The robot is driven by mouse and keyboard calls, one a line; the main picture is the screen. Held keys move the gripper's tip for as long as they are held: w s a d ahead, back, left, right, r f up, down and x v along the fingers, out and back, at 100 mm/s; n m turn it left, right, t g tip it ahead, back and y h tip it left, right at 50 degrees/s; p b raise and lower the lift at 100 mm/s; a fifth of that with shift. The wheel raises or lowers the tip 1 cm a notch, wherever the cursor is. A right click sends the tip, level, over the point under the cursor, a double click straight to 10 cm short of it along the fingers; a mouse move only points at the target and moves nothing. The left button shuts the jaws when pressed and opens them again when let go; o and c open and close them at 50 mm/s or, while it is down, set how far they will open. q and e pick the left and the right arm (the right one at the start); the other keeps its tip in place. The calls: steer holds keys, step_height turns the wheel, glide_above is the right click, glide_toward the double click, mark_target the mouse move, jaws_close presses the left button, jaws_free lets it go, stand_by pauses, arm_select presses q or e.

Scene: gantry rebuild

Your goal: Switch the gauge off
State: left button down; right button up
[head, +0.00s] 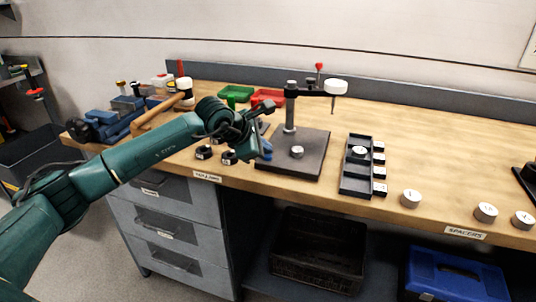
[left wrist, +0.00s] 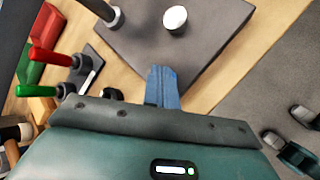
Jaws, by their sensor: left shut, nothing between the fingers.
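The gauge (head: 336,87) is a white round dial on the arm of a stand. The stand has an upright post (head: 290,112) and a dark base plate (head: 315,145) on the bench; the plate also shows in the left wrist view (left wrist: 215,45). The dial's face and any switch are too small to read. My left gripper (head: 266,151) is shut and empty, beside the plate's left edge, lower than the gauge and left of it. Its blue fingertips (left wrist: 162,88) show in the left wrist view. My right gripper is not in view.
A round spacer (head: 297,152) sits on the plate. A black tray (head: 351,184) and several loose spacers stand to the right. Bench behind the tray is clear.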

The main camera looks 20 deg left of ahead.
arm_select(q)
steer(key=shift+r, duration=0.25)
step_height(320, 180, up, 6)
steer(key=p, duration=0.3)
steer(key=shift+f, duration=0.1)
stand_by(0.3)
